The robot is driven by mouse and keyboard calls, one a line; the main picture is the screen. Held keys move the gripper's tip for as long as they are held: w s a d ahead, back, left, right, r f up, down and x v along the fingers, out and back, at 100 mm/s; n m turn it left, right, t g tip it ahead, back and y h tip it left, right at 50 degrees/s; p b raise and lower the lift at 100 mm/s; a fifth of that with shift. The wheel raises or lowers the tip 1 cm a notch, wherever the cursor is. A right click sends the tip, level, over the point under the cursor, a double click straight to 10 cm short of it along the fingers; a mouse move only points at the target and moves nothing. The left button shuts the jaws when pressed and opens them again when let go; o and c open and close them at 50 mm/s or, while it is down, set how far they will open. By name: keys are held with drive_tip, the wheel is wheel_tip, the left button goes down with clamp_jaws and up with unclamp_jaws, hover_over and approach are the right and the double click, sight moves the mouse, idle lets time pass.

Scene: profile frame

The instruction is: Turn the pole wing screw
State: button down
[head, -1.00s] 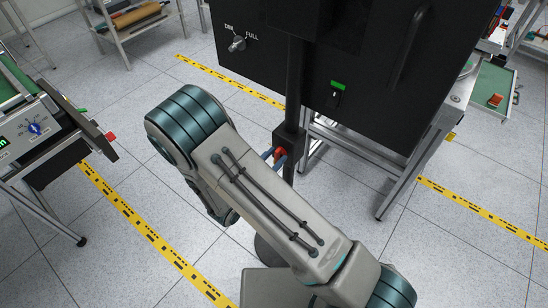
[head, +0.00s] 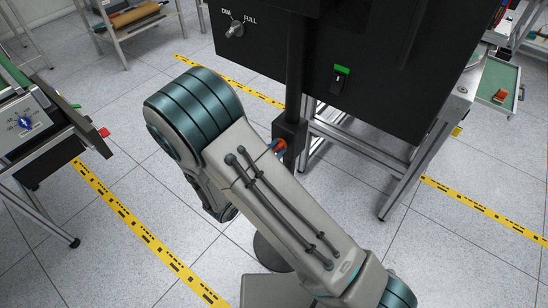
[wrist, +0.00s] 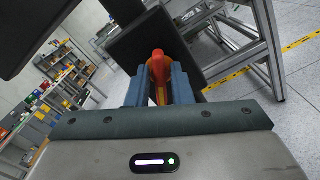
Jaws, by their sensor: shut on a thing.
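The wing screw (head: 280,146) is a small red-orange piece at the collar of the black upright pole (head: 295,85). In the wrist view the red-orange wing screw (wrist: 158,68) stands between the two blue-grey fingers of my gripper (wrist: 159,86). The fingers are shut on it, one on each side. A dark block (wrist: 185,50), seemingly the pole's collar, is right behind the screw. How far the screw is turned cannot be told.
A black cabinet (head: 370,60) with a DIM/FULL knob (head: 236,29) and a green-topped switch (head: 340,78) stands behind the pole on a metal frame (head: 415,170). A bench with a control box (head: 25,125) stands at left.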

drive_tip(key=m+b, duration=0.4)
drive_tip(key=b, duration=0.2)
drive_tip(key=m+b, duration=0.4)
drive_tip(key=b, duration=0.2)
drive_tip(key=m+b, duration=0.4)
drive_tip(key=b, duration=0.2)
drive_tip(key=shift+s+d+f, duration=0.1)
drive_tip(key=shift+d+f, duration=0.05)
drive_tip(key=shift+f, duration=0.2)
drive_tip(key=c, duration=1.5)
unclamp_jaws()
drive_tip(key=shift+r, duration=0.1)
drive_tip(key=shift+s, duration=0.1)
drive_tip(key=v, duration=1.3)
drive_tip(key=shift+s+a+p, duration=0.25)
drive_tip(key=shift+p, duration=0.05)
